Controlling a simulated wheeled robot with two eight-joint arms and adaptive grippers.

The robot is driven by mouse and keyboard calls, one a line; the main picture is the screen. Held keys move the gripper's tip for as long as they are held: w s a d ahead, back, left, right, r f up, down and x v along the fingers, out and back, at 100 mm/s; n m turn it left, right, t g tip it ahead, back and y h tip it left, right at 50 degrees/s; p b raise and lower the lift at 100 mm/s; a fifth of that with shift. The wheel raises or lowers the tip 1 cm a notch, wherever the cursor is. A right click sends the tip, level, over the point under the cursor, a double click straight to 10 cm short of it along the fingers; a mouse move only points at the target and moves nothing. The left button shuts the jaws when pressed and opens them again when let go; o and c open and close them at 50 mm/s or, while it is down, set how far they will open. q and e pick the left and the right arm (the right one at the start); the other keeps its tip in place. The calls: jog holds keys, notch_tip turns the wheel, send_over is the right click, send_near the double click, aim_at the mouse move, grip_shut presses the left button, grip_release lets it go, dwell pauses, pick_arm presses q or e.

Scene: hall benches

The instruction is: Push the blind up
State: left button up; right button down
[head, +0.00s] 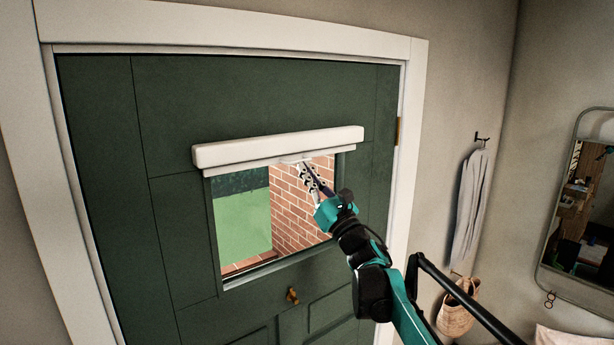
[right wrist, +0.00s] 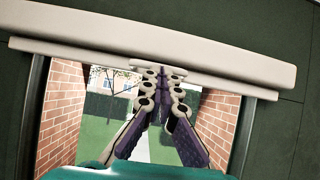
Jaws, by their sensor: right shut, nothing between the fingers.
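The blind shows as a white headrail (head: 280,147) across the top of the window in the green door, with only a thin strip of blind (head: 250,166) below it. The window glass under it is uncovered. In the right wrist view the headrail (right wrist: 160,45) spans the top, with the blind's bottom strip (right wrist: 90,60) just beneath. My right gripper (head: 306,163) is shut and empty, its fingertips at the middle of the strip's lower edge. Its fingers (right wrist: 163,72) point up there in the wrist view; whether they touch cannot be told. My left gripper is not in view.
The green door (head: 120,150) is closed in a white frame, with a brass knob (head: 292,295) below the window. To the right, a grey cloth (head: 468,205) hangs on a hook above a wicker basket (head: 458,308), and a mirror (head: 585,215) hangs on the wall.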

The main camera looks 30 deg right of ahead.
jog(key=w+a+f+b+v, duration=0.1)
jog(key=b+v, duration=0.4)
jog(key=v, duration=0.8)
jog(key=shift+w+d+f, duration=0.25)
jog(key=shift+d+f, duration=0.15)
jog(key=shift+f, duration=0.3)
jog(key=s+a+f+m+g+h+b, duration=0.1)
jog(key=a+f+m+g+h+b, duration=0.15)
jog(key=f+m+b, duration=0.65)
jog(key=a+f+m+g+h+b, duration=0.25)
jog(key=f+m, duration=0.55)
jog(key=f, duration=0.4)
jog(key=s+a+f+m+g+h+b, duration=0.1)
jog(key=f+m+g+h+b, duration=0.3)
jog(key=f+m, duration=0.55)
jog(key=s+a+f+m+g+y+b, duration=0.2)
jog(key=s+a+f+m+b, duration=0.1)
jog(key=f, duration=0.9)
jog(key=s+a+f+m+g+y+b, duration=0.2)
jog(key=s+a+f+b, duration=0.4)
jog(key=f, duration=0.6)
jog(key=s+a+f+m+g+y+b, duration=0.2)
jog(key=s+a+f+m+g+b, duration=0.2)
jog(key=s+a+f, duration=0.3)
notch_tip(320, 180, down, 5)
jog(key=shift+a+f+m+y, duration=0.1)
jog(key=shift+a+m+y, duration=0.3)
jog(key=shift+m, duration=0.35)
